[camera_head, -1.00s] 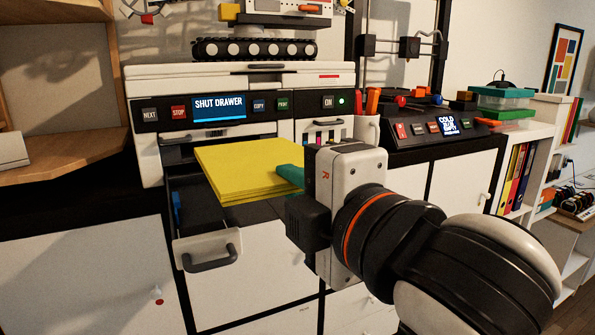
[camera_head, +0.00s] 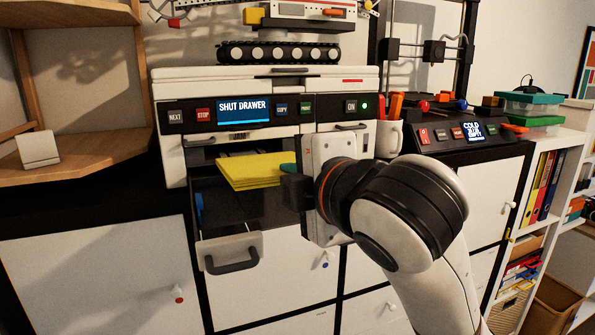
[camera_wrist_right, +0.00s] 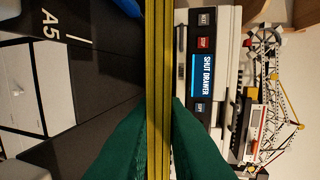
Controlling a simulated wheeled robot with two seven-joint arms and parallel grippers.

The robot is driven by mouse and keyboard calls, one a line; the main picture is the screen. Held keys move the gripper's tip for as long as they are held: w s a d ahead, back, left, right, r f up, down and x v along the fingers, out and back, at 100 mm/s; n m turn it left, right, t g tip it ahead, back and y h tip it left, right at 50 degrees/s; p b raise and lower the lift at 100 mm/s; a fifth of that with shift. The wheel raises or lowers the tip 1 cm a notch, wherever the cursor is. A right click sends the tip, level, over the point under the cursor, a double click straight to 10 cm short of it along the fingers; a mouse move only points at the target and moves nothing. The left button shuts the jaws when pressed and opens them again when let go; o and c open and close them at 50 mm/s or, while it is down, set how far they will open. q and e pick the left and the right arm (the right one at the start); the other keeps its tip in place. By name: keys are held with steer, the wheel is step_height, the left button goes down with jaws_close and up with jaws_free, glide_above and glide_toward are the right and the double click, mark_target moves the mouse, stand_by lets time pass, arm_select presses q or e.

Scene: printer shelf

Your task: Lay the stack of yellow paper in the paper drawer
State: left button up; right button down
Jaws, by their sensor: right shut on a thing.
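The stack of yellow paper (camera_head: 252,171) is held level above the open paper drawer (camera_head: 215,250), close under the printer's front. My right gripper (camera_head: 288,170) is shut on the stack's right side. In the right wrist view, the stack (camera_wrist_right: 160,60) shows edge-on between its green fingers. The drawer's dark floor with an A5 mark (camera_wrist_right: 50,27) shows beside the stack there, with a gap between them. My left gripper is not in view.
The printer (camera_head: 265,85) has a screen reading SHUT DRAWER (camera_head: 243,111). A cup of pens (camera_head: 388,138) and a second machine with a screen (camera_head: 472,131) stand to the right. A wooden shelf (camera_head: 75,165) stands at the left.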

steer(key=shift+f, duration=0.35)
steer(key=shift+w, duration=0.15)
steer(key=c, duration=1.4)
jaws_free()
steer(key=shift+f+b, duration=1.25)
steer(key=shift+f, duration=0.8)
steer(key=shift+s+r, duration=0.1)
steer(key=shift+s, duration=0.1)
steer(key=p+v, duration=0.2)
steer(key=v, duration=0.5)
steer(key=shift+s+r, duration=0.15)
steer(key=shift+s, duration=0.2)
steer(key=shift+d, duration=0.15)
